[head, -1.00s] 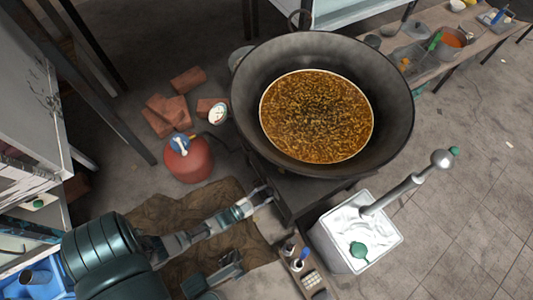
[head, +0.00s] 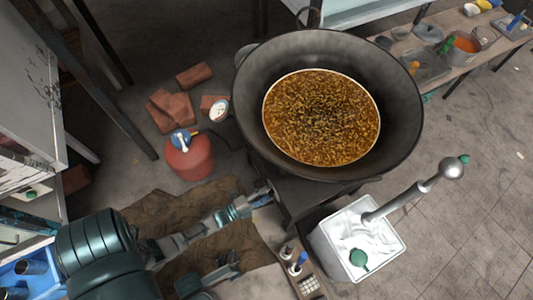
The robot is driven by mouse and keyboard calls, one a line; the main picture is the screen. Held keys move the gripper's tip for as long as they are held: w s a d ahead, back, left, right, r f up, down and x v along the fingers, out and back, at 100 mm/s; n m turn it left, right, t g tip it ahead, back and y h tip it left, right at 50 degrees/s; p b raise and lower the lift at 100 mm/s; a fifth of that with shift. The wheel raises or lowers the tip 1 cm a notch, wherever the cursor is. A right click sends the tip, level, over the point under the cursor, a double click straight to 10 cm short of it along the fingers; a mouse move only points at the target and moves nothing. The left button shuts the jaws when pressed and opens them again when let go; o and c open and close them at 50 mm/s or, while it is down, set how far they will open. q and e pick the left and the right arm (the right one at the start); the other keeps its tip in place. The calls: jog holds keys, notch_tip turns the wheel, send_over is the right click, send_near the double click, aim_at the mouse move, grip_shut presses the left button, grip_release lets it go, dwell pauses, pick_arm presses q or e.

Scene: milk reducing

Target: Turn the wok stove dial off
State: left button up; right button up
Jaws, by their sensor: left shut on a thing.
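A large dark wok (head: 402,130) full of brown, bubbling liquid sits on the dark stove (head: 300,193). My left gripper (head: 268,196) reaches in from the lower left to the stove's front left side, below the wok. Its fingers are shut at the stove's edge, on what appears to be the stove dial. The dial itself is hidden by the fingers and too small to make out. My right gripper (head: 232,264) is low in the picture, left of the small tray, away from the stove; its finger opening is unclear.
A red gas cylinder (head: 190,157) with a gauge and bricks (head: 172,108) stand left of the stove. A white bin (head: 327,246) with a long-handled tool stands to the right. A small tray (head: 285,240) with bottles lies between. Brown cloth (head: 240,243) covers the floor.

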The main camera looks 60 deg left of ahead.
pick_arm(q)
jog(key=shift+d+m, duration=0.2)
jog(key=shift+m, duration=0.3)
jog(key=o, duration=1.1)
jog(key=shift+o, duration=0.2)
jog(key=shift+a, duration=0.1)
jog(key=s, duration=1.2)
jog(key=shift+a+f, duration=0.35)
jog(key=shift+w, duration=0.1)
